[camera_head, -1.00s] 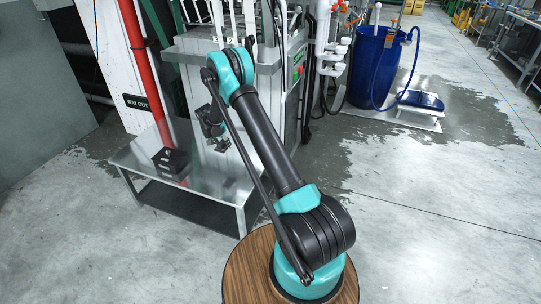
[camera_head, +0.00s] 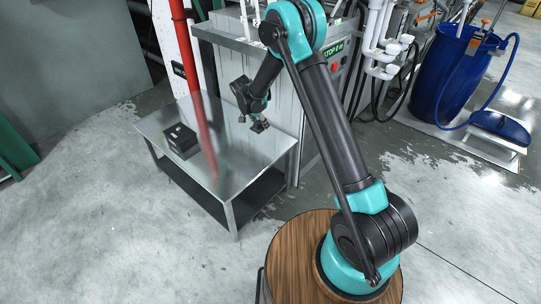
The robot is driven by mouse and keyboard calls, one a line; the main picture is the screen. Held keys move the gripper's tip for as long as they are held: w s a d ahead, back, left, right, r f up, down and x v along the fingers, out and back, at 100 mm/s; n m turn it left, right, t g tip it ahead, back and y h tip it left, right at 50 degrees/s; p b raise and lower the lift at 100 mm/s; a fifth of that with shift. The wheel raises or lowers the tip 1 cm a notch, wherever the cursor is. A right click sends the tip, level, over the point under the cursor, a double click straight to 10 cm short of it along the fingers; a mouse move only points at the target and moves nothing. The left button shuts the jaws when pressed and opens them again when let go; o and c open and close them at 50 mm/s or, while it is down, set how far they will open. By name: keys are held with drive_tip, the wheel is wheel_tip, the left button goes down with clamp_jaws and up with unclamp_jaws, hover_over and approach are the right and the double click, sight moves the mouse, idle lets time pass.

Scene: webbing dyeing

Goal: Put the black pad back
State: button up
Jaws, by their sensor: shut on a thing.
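My gripper (camera_head: 251,117) hangs above the right part of the metal table, pointing down. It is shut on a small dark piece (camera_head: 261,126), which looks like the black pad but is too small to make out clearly. The piece is held above the tabletop, apart from it. A black block (camera_head: 182,141) with light slots or marks on top sits on the left part of the table, to the left of my gripper. The fingers are partly hidden by their own dark links.
The metal table (camera_head: 225,165) has bare steel between the black block and my gripper. A red pipe (camera_head: 187,62) rises behind it. A grey machine cabinet stands at the back with a red button (camera_head: 334,67). A blue barrel (camera_head: 447,75) stands at the right.

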sight(263, 156)
wheel_tip(263, 156, down, 20)
drive_tip(key=shift+r, duration=0.25)
idle(0.3)
drive_tip(key=shift+f, duration=0.1)
drive_tip(key=o, duration=1.3)
drive_tip(key=shift+o, duration=0.2)
